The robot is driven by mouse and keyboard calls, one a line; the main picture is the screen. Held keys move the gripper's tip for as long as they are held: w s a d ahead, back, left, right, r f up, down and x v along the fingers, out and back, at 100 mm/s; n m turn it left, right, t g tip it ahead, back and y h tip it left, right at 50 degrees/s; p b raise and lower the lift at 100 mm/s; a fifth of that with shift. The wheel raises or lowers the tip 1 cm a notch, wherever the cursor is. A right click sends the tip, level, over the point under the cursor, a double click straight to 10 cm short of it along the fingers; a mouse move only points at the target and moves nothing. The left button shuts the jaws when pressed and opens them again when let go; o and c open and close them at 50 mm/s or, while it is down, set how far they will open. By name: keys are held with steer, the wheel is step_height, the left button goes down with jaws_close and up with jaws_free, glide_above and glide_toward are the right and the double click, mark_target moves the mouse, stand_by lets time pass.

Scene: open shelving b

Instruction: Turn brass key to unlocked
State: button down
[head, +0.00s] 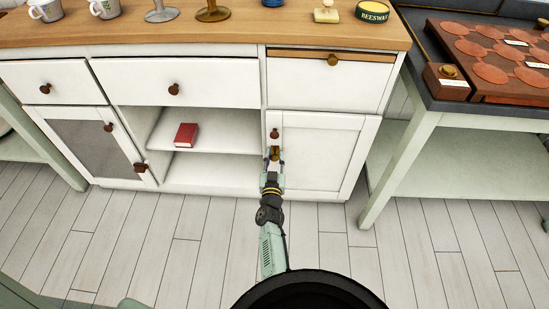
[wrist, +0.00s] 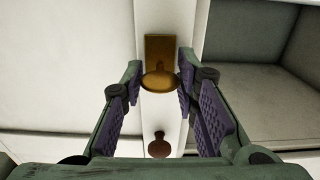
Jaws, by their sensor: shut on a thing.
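The brass key (wrist: 159,81) sits in a rectangular brass lock plate (wrist: 159,48) on the white cabinet door's edge. Its rounded bow faces the wrist camera, broad side across the picture. In the head view the brass key (head: 275,152) shows just below the door's dark knob (head: 274,133), partly hidden by my fingers. My gripper (head: 273,163) reaches the door from the front. In the wrist view my gripper (wrist: 160,72) has its purple-padded fingers on either side of the key's bow, shut on it. The lock's inner state is hidden.
The cabinet door (head: 313,155) is closed. Left of it is an open shelf with a red book (head: 186,135). A drawer (head: 327,83) is above. A table leg (head: 387,180) stands to the right. The floor in front is clear.

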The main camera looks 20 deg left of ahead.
steer(key=shift+r+n+p, duration=0.15)
steer(key=shift+n+p, duration=0.15)
steer(key=shift+p, duration=0.05)
steer(key=n+p, duration=0.2)
steer(key=shift+r+n+p, duration=0.1)
steer(key=shift+n+p, duration=0.3)
steer(key=n+p, duration=0.2)
steer(key=n, duration=0.2)
steer(key=shift+n+p, duration=0.3)
steer(key=shift+p, duration=0.05)
steer(key=n+p, duration=0.1)
steer(key=n, duration=0.4)
steer(key=shift+p, duration=0.4)
steer(key=shift+a+f+n+p, duration=0.15)
steer(key=shift+n+p, duration=0.1)
steer(key=shift+n, duration=0.95)
steer(key=shift+d+f+n+p, duration=0.1)
steer(key=shift+n+p, duration=0.1)
steer(key=shift+n, duration=1)
steer(key=c, duration=1.2)
jaws_free()
steer(key=shift+c, duration=0.2)
